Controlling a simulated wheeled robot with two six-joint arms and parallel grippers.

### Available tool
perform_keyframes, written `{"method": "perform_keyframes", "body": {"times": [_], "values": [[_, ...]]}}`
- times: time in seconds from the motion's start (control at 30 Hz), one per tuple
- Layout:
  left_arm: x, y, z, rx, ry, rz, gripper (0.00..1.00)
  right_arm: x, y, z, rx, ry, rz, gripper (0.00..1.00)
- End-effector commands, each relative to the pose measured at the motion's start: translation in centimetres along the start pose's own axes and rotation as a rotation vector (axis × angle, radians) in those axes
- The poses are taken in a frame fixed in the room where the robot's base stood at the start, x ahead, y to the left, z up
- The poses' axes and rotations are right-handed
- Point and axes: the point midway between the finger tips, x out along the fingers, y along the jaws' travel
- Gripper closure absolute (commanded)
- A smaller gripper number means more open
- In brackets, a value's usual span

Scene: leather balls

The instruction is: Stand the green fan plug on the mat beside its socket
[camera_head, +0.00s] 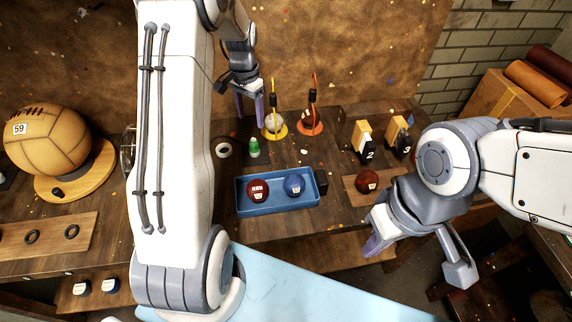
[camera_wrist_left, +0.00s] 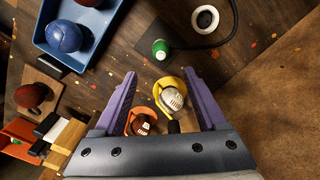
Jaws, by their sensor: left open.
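The green plug (camera_head: 254,147), green with a white part, is on the dark table behind the blue tray. In the left wrist view the green plug (camera_wrist_left: 160,48) shows from above at the edge of a dark mat-like patch (camera_wrist_left: 143,66), with a black cable beside it. I cannot tell which thing is its socket. A white ring with a dark centre (camera_head: 223,149) lies to its left; the ring also shows in the left wrist view (camera_wrist_left: 205,19). My left gripper (camera_head: 250,119) is open and empty, above and behind the plug. My right gripper (camera_head: 377,232) hangs at the right; its opening is unclear.
The blue tray (camera_head: 242,205) holds a red and a blue ball. A yellow stand (camera_head: 275,133) and an orange stand (camera_head: 310,127) hold balls behind the plug. Numbered blocks (camera_head: 366,140) stand to the right. A large ball (camera_head: 45,140) is at the left.

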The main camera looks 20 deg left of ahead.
Motion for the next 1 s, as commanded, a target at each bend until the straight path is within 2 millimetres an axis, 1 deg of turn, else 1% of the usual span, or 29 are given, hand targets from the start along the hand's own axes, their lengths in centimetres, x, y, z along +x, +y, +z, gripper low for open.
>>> {"method": "perform_keyframes", "body": {"times": [0.07, 0.13, 0.17, 0.2, 0.27, 0.3, 0.37, 0.4, 0.47, 0.5, 0.6, 0.7, 0.8, 0.9, 1.0], "values": [[-0.8, 1.7, -0.2, 0.017, 0.004, 0.000, 0.26, 0.0, 0.0, 0.0, 0.000, 0.000, 0.000, 1.00], [-2.2, 5.1, -0.4, 0.048, 0.011, 0.002, 0.26, -0.1, 0.0, 0.0, 0.000, 0.000, 0.000, 1.00], [-3.0, 7.0, -0.3, 0.065, 0.015, 0.003, 0.26, -0.1, 0.0, 0.0, 0.000, 0.000, 0.000, 1.00], [-4.1, 10.1, 0.1, 0.091, 0.020, 0.006, 0.26, -0.1, 0.0, 0.0, 0.000, 0.000, 0.000, 1.00], [-5.8, 15.1, 1.4, 0.136, 0.028, 0.013, 0.26, 0.0, 0.0, 0.0, 0.000, 0.000, 0.000, 1.00], [-6.9, 18.4, 2.8, 0.166, 0.032, 0.018, 0.26, 0.0, 0.0, 0.0, 0.000, 0.000, 0.000, 1.00], [-8.1, 22.9, 5.5, 0.211, 0.038, 0.028, 0.26, 0.0, 0.0, 0.0, 0.000, 0.000, 0.000, 1.00], [-8.8, 25.5, 7.6, 0.239, 0.041, 0.035, 0.26, 0.0, 0.0, 0.0, 0.000, 0.000, 0.000, 1.00], [-9.4, 28.5, 10.9, 0.279, 0.044, 0.045, 0.26, 0.0, 0.0, 0.0, 0.000, 0.000, 0.000, 1.00], [-9.6, 30.1, 13.1, 0.304, 0.045, 0.052, 0.26, 0.0, 0.0, 0.0, 0.000, 0.000, 0.000, 1.00], [-9.7, 32.5, 17.8, 0.354, 0.044, 0.067, 0.26, 0.0, 0.0, 0.0, 0.000, 0.000, 0.000, 1.00], [-9.4, 33.5, 21.0, 0.385, 0.041, 0.076, 0.26, 0.0, 0.0, 0.0, 0.000, 0.000, 0.000, 1.00], [-9.3, 33.9, 22.5, 0.399, 0.039, 0.081, 0.26, 0.0, 0.0, 0.0, 0.000, 0.000, 0.000, 1.00], [-9.2, 34.0, 22.9, 0.401, 0.037, 0.082, 0.26, 0.0, 0.0, 0.0, 0.000, 0.000, 0.000, 1.00], [-9.2, 33.9, 22.9, 0.400, 0.037, 0.082, 0.26, 0.0, 0.0, 0.0, 0.000, 0.000, 0.000, 1.00]]}}
